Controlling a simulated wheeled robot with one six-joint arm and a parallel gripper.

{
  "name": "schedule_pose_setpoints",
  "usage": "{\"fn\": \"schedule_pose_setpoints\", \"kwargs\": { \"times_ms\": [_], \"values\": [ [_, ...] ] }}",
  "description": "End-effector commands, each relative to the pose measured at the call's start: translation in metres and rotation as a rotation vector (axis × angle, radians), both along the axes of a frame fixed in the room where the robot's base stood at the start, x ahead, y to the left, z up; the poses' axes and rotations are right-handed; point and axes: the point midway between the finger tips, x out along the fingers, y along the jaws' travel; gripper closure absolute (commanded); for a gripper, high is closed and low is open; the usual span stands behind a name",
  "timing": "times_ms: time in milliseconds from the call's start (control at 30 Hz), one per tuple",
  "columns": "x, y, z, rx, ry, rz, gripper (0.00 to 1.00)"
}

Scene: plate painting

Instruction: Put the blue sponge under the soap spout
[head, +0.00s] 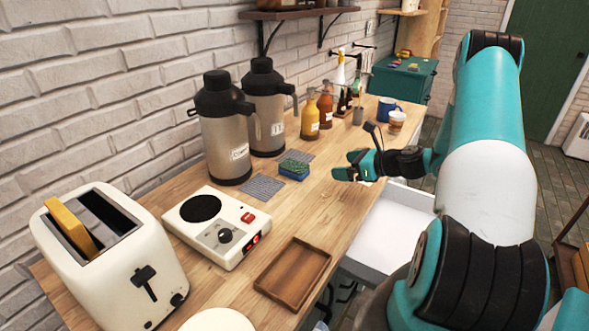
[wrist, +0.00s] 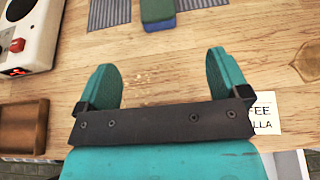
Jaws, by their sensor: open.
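The blue sponge (head: 294,170), with a green top, lies on the wooden counter in front of the flasks. In the wrist view its near part (wrist: 158,14) shows at the top edge, beyond my fingertips. My gripper (head: 346,166) is open and empty, to the right of the sponge in the head view and apart from it. I cannot clearly make out a soap spout. Two metal flasks with black tops, a front one (head: 227,135) and a rear one (head: 265,110), stand behind the sponge.
Grey striped mats (head: 262,187) lie beside the sponge. A white hot plate (head: 215,228), a toaster (head: 108,262) and a wooden tray (head: 293,273) stand nearer. Amber bottles (head: 311,118) and cups (head: 397,121) stand farther back. A white drawer (head: 388,235) is open below the counter.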

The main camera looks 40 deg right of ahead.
Motion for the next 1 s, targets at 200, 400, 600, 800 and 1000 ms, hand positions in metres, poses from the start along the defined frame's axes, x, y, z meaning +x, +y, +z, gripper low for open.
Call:
{"fn": "schedule_pose_setpoints", "kwargs": {
  "times_ms": [200, 400, 600, 800, 1000],
  "values": [
    [0.042, 0.018, -0.015, -0.003, 0.002, 0.012, 0.06],
    [0.08, 0.032, -0.032, -0.004, 0.002, 0.012, 0.06],
    [0.098, 0.037, -0.041, -0.005, 0.001, 0.01, 0.06],
    [0.115, 0.046, -0.047, -0.005, 0.003, 0.012, 0.06],
    [0.138, 0.053, -0.059, -0.006, 0.001, 0.01, 0.06]
  ]
}}
